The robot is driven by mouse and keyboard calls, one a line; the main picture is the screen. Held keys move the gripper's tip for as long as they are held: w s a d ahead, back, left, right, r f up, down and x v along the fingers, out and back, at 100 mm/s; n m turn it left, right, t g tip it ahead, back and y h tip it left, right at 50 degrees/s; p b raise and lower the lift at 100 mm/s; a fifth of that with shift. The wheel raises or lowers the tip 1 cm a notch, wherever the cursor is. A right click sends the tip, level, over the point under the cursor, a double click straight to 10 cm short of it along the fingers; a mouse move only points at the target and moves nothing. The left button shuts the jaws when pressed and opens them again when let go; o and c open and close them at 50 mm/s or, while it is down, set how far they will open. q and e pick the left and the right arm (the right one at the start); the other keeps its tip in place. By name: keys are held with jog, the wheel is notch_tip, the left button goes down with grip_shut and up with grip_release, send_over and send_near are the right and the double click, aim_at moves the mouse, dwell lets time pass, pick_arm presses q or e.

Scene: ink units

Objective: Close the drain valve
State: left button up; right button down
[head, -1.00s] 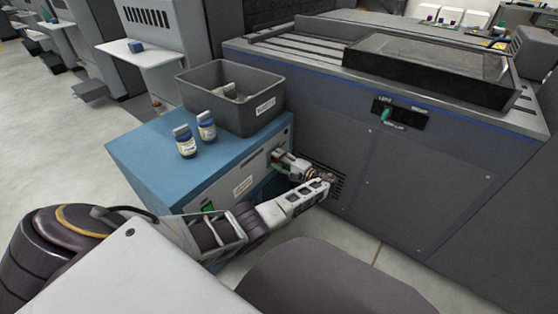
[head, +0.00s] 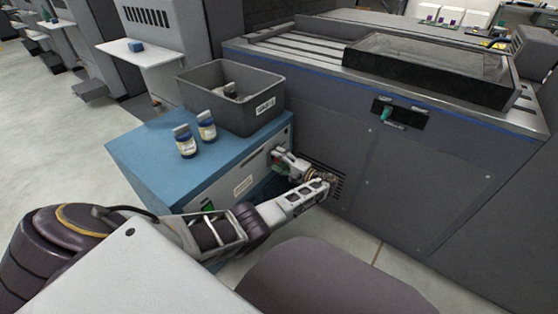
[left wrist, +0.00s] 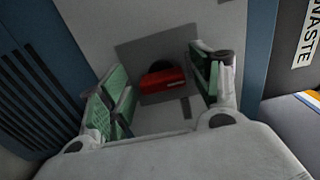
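The drain valve shows in the left wrist view as a red handle (left wrist: 162,80) in front of a dark round part on a grey plate (left wrist: 140,50). The handle lies nearly level across that picture, slightly tilted. My left gripper (left wrist: 160,92) is open, its green-padded fingers on either side of the handle with gaps at both ends. In the head view my left gripper (head: 282,157) is at the front face of the blue cabinet (head: 150,145), near its upper right. The valve cannot be made out there. My right gripper is not in view.
A grey bin (head: 255,113) with bottles in it stands on the cabinet, with two blue-labelled bottles (head: 186,143) beside it.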

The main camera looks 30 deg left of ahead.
pick_arm(q)
jog(key=shift+d, duration=0.1)
jog(key=d, duration=1.1)
jog(key=shift+s+d, duration=0.4)
jog(key=shift+s, duration=0.05)
jog(key=shift+r, duration=0.1)
dwell(0.4)
